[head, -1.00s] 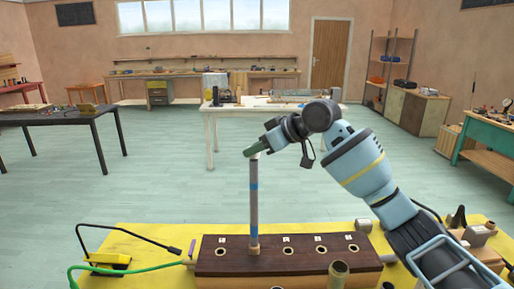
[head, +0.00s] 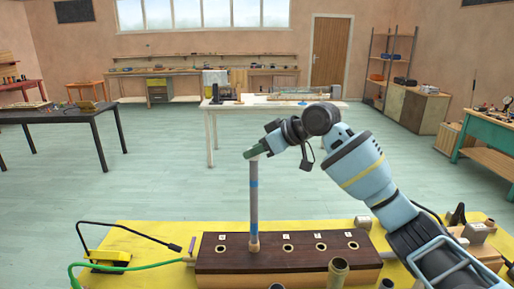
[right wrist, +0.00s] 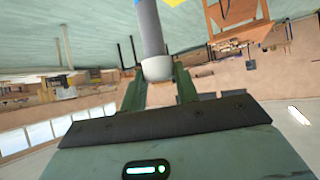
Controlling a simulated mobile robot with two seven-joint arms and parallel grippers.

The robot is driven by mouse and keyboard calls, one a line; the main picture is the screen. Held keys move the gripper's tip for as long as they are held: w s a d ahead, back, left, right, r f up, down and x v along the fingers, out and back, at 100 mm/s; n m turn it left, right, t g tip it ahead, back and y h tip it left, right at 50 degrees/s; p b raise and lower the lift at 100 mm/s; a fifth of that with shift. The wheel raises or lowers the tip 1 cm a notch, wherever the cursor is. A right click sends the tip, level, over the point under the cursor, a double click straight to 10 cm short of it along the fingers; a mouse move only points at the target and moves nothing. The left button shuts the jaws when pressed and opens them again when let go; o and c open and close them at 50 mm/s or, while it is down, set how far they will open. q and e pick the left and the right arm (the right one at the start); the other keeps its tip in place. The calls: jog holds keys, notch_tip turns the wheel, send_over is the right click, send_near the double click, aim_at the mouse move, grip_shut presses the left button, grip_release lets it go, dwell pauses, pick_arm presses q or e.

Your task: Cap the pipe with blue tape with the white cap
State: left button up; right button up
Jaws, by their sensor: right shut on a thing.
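The pipe with blue tape (head: 254,205) stands about upright in the dark wooden block (head: 215,265), its blue band (head: 254,183) near the middle. My right gripper (head: 254,152) is at the pipe's top end. In the right wrist view, the right gripper (right wrist: 160,88) is shut on the white cap (right wrist: 158,68), a pale rounded piece between its green fingers. The cap is in line with the grey pipe (right wrist: 150,30) and meets its end. I cannot tell how far it sits over the pipe. My left gripper is out of view.
The block rests on a yellow table (head: 135,235) and has several labelled round holes. Space around the pipe's upper part is clear.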

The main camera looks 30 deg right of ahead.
jog(key=shift+f, duration=0.75)
jog(key=shift+w+a+f, duration=0.1)
jog(key=shift+a+f, duration=0.05)
jog(key=shift+f, duration=0.4)
jog(key=o, duration=1)
